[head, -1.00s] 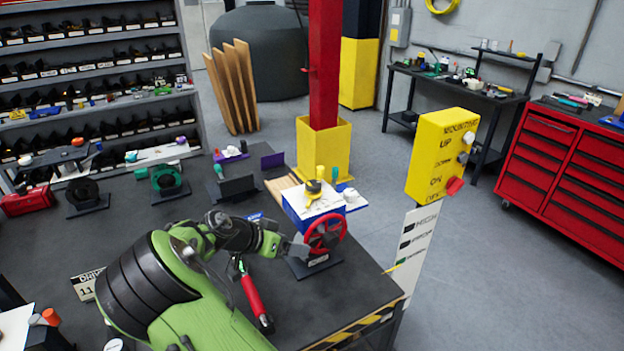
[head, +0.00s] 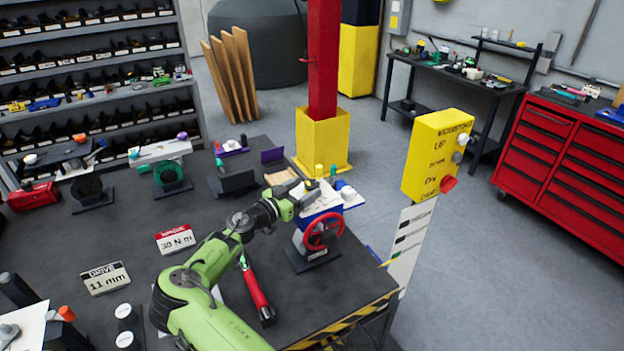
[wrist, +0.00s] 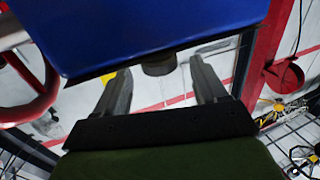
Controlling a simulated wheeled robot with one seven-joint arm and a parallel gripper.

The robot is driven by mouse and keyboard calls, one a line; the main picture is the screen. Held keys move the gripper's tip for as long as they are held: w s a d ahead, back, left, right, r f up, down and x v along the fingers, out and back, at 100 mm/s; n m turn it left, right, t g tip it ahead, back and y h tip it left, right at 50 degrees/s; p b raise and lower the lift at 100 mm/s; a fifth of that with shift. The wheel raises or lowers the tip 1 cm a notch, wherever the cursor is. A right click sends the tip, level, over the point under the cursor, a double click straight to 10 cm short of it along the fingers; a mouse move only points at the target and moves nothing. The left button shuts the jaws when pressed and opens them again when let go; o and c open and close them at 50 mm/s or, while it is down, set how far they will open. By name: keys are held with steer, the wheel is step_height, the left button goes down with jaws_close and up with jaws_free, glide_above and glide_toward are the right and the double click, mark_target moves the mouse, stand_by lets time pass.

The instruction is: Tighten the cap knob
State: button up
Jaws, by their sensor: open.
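My gripper (head: 306,192) is open above the blue-and-white box behind the red handwheel (head: 324,232). In the wrist view its two grey fingers (wrist: 161,84) are spread apart. The blue box (wrist: 150,30) fills the top of that view, and the red handwheel (wrist: 28,88) shows at the left. A short dark cylinder (wrist: 158,65) sticks out past the box's edge between the fingers, apart from both; I cannot tell if it is part of the cap knob. The yellow cap knob is not clearly visible in the head view, where my gripper covers its spot.
A red-handled tool (head: 256,293) lies on the dark bench left of the handwheel. A yellow button box (head: 437,155) on a post stands right of the bench. Small green bottles (head: 333,172) stand just behind the gripper. The bench middle is mostly clear.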

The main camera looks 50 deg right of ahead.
mark_target(307, 187)
steer(key=d, duration=0.4)
steer(key=shift+p, duration=0.3)
steer(key=shift+a, duration=0.1)
